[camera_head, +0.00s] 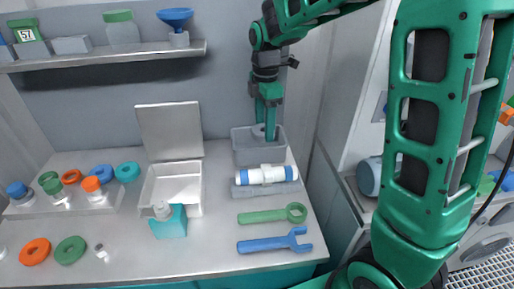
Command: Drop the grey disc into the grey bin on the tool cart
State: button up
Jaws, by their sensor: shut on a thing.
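My gripper (267,128) points straight down at the back right of the work surface, over the grey bin (258,156). Its jaws are shut on a light grey piece, which looks like the grey disc (258,130), seen small and nearly edge-on. The disc is at about the height of the bin's rim, within its opening as seen from here. The bin's inside is mostly hidden by its front wall and my gripper, and I cannot tell whether the disc touches it.
A white cylinder with blue bands (267,175) lies in a grey cradle in front of the bin. Green (272,214) and blue (275,242) wrenches lie nearer. An open white box (173,187) stands left. A shelf (110,56) runs along the back wall.

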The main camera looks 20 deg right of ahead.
jog(key=shift+f, duration=0.25)
jog(key=o, duration=1.1)
jog(key=shift+o, duration=0.2)
notch_tip(320, 180, up, 11)
jog(key=shift+d+f, duration=0.1)
jog(key=shift+f, duration=0.05)
